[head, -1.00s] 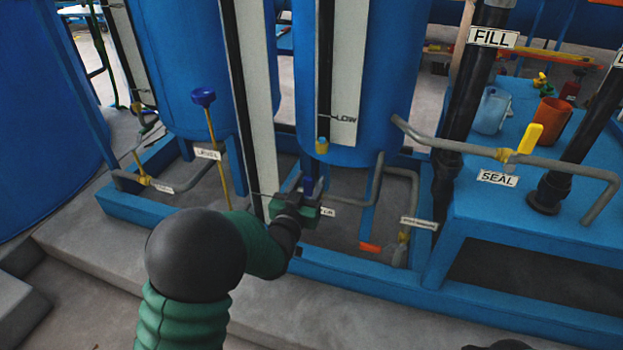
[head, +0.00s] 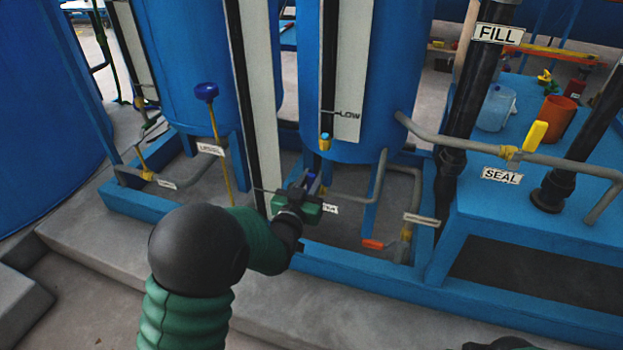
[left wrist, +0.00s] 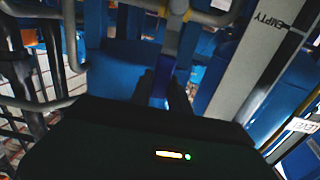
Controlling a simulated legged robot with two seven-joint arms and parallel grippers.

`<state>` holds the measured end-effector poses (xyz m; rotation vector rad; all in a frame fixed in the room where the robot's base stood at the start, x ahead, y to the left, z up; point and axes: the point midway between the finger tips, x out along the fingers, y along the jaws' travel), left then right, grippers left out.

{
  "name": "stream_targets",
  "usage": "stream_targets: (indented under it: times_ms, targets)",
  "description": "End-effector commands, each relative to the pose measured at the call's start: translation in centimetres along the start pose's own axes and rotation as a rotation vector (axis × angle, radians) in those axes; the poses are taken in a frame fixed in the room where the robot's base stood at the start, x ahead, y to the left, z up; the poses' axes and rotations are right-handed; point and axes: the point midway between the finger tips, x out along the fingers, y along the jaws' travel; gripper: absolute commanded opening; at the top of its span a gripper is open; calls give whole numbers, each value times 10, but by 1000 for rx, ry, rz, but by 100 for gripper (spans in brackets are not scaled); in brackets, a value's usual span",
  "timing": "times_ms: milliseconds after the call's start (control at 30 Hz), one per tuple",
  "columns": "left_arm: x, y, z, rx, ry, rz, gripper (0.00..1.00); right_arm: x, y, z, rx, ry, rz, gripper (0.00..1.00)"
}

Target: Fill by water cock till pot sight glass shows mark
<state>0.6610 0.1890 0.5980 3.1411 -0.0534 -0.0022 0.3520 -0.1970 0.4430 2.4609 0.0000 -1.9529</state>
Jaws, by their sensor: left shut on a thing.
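My left gripper (head: 307,187) is shut on a blue lever handle (left wrist: 163,82) low in front of the middle blue tank (head: 390,75). In the left wrist view, the handle stands between my two dark fingers (left wrist: 164,92). A white label (head: 330,209) beside the gripper is partly hidden, so I cannot read it whole. The tank's dark sight tube (head: 328,60) runs beside a white strip (head: 350,65) marked LOW. I cannot make out a water level in it. My right gripper is out of view.
A tall white strip with a dark tube (head: 242,90) stands just left of the gripper. A blue-knobbed rod (head: 207,92) is farther left. An orange lever (head: 373,244) sits low on the right.

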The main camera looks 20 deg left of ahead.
Motion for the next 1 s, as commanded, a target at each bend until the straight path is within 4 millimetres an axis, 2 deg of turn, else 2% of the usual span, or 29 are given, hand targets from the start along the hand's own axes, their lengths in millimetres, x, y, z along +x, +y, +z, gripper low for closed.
stream_targets:
  times_ms: [700,1000]
  targets:
    - [0,1,0,7,0,0,0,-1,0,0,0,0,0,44]
    - [0,28,3,268,-2,2,0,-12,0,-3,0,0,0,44]
